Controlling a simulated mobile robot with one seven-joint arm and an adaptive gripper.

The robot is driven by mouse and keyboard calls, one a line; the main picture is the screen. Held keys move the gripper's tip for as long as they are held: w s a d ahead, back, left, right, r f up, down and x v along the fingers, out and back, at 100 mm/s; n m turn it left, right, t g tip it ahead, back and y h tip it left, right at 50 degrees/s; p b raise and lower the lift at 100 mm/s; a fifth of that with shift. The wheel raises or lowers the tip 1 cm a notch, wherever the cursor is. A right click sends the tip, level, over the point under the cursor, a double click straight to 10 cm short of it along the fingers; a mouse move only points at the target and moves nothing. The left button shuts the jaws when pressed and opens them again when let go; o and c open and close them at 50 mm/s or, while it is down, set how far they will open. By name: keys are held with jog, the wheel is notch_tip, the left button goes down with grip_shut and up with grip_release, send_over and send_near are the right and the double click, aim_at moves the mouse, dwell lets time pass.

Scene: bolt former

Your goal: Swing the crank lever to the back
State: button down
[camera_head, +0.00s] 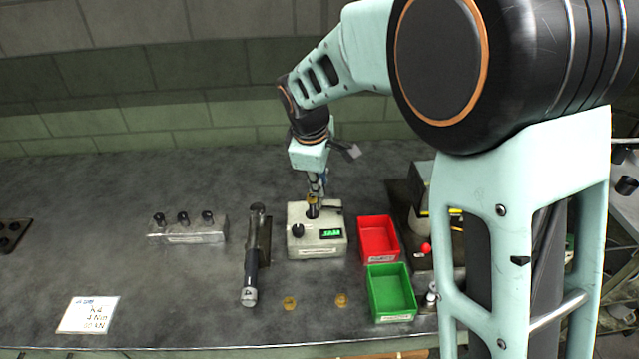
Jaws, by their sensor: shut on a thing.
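My gripper (314,188) points down over a white box (302,244) with a green display, near the middle of the bench. It is shut on a small dark piece with a brass-coloured band (312,204), just above or at the top of the box; I cannot tell whether the piece touches it. A red ball knob (426,248) shows on the dark machine (422,262) at the right, apart from my gripper. It may be the end of the crank lever; the lever itself is not clear, and my arm covers part of the machine.
A red bin (364,222) and a green bin (373,298) stand right of the box. A metal block (194,238) with black knobs and a white card (88,314) are farther left. The back of the bench is clear.

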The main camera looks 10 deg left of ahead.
jog(key=w+m, duration=0.1)
jog(key=m, duration=0.1)
jog(key=shift+w+a+m+h, duration=0.1)
jog(key=shift+w+m+h, duration=0.05)
jog(key=shift+m+h, duration=0.25)
jog(key=shift+w+d+m+g+h+p, duration=0.4)
jog(key=shift+w+m+p, duration=0.3)
jog(key=shift+m, duration=0.95)
jog(key=shift+w+d+m+g+h+p, duration=0.25)
jog(key=shift+w+m+g+h+p, duration=0.25)
jog(key=shift+m, duration=1.2)
jog(key=shift+w+d+m+g+h+p, duration=0.3)
jog(key=shift+w+m+p, duration=0.5)
jog(key=shift+m, duration=0.85)
jog(key=shift+d, duration=0.1)
jog(key=c, duration=1.8)
grip_release()
